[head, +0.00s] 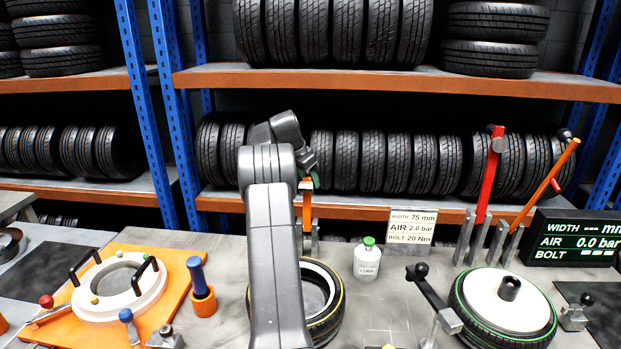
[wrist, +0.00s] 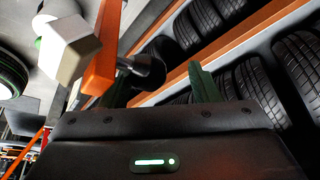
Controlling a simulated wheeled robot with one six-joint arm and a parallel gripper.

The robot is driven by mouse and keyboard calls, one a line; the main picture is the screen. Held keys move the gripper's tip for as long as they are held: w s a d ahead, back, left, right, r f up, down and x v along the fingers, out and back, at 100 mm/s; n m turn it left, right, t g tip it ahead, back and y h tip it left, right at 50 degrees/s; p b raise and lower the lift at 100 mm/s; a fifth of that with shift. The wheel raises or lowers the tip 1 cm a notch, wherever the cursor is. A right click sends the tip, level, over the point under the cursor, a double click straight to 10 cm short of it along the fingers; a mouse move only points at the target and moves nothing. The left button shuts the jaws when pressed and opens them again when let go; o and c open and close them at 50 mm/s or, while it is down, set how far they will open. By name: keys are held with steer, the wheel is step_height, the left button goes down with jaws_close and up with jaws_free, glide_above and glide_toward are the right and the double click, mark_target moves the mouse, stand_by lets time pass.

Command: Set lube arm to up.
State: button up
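No label marks which lever is the lube arm. An orange upright lever (head: 307,212) stands behind my arm in the head view, in a grey bracket, partly hidden. In the wrist view an orange lever (wrist: 104,50) with a black knob (wrist: 147,70) shows close up. My gripper (wrist: 163,88) is open, with its two dark green fingers apart. The knob lies between the fingertips in the picture; I cannot tell whether they touch it. In the head view my gripper (head: 308,182) is mostly hidden behind my arm, near the top of the upright lever.
A red lever (head: 489,175) stands nearly upright and another orange lever (head: 545,185) leans right. A black arm with a knob (head: 425,285) is beside the right wheel (head: 505,308). A white bottle (head: 367,263) stands on the bench. Tyre shelves (head: 400,82) are behind.

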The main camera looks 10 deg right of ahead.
steer(key=shift+w+a+f, duration=0.1)
steer(key=shift+a+f, duration=0.2)
steer(key=shift+f, duration=0.2)
steer(key=shift+d+r, duration=0.1)
steer(key=shift+r, duration=0.1)
steer(key=shift+r, duration=0.3)
steer(key=b+v, duration=0.1)
steer(key=v, duration=1.2)
steer(key=shift+r, duration=0.2)
steer(key=shift+d+f, duration=0.15)
steer(key=x, duration=0.8)
steer(key=shift+f, duration=0.2)
